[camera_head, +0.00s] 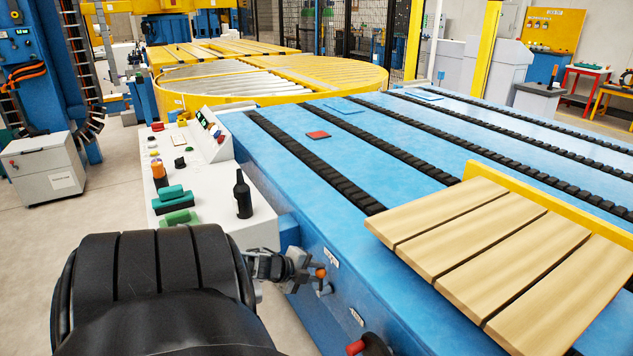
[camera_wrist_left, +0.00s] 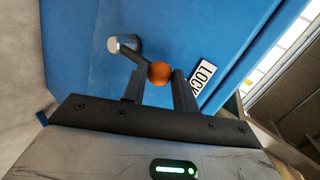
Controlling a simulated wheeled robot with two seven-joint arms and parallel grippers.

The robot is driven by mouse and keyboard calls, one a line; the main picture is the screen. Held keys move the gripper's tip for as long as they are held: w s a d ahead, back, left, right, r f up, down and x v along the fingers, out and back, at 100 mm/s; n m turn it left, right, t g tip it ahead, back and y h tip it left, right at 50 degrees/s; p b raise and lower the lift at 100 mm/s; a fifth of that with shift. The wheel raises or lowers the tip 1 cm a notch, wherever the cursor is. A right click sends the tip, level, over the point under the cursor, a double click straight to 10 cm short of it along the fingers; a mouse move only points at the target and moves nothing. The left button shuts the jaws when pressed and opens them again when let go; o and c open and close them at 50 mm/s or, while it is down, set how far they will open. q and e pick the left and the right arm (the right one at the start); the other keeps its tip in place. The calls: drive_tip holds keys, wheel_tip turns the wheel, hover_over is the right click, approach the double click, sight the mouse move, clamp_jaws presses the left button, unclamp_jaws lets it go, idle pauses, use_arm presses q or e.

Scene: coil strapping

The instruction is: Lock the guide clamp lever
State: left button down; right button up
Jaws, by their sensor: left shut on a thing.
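The guide clamp lever's orange ball knob (camera_head: 321,273) shows at the blue side face of the conveyor table, with small grey metal parts just below it. My left gripper (camera_head: 306,268) reaches it from the left in the head view. In the left wrist view the orange knob (camera_wrist_left: 159,72) sits between the fingertips of my left gripper (camera_wrist_left: 160,80), which is shut on it. A grey lever arm with a pale round end (camera_wrist_left: 114,44) shows up and left of the knob. A white label reading LOCK (camera_wrist_left: 203,75) is on the blue face, right of the knob. My right gripper is not in view.
The blue table (camera_head: 300,215) carries black chain strips and wooden slats (camera_head: 500,255). A white control panel (camera_head: 215,195) with a dark bottle-shaped item (camera_head: 242,195) stands left of the table, close to my arm. A red-ended black part (camera_head: 357,347) sticks out at the bottom.

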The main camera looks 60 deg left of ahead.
use_arm(q)
drive_tip(key=shift+w+r, duration=0.1)
drive_tip(key=shift+w, duration=0.05)
drive_tip(key=c, duration=1.1)
unclamp_jaws()
drive_tip(key=shift+s+r+p, duration=0.1)
drive_tip(key=shift+s+p, duration=0.25)
drive_tip(key=shift+s, duration=0.05)
drive_tip(key=shift+p+v, duration=2.1)
drive_tip(key=shift+v, duration=5.45)
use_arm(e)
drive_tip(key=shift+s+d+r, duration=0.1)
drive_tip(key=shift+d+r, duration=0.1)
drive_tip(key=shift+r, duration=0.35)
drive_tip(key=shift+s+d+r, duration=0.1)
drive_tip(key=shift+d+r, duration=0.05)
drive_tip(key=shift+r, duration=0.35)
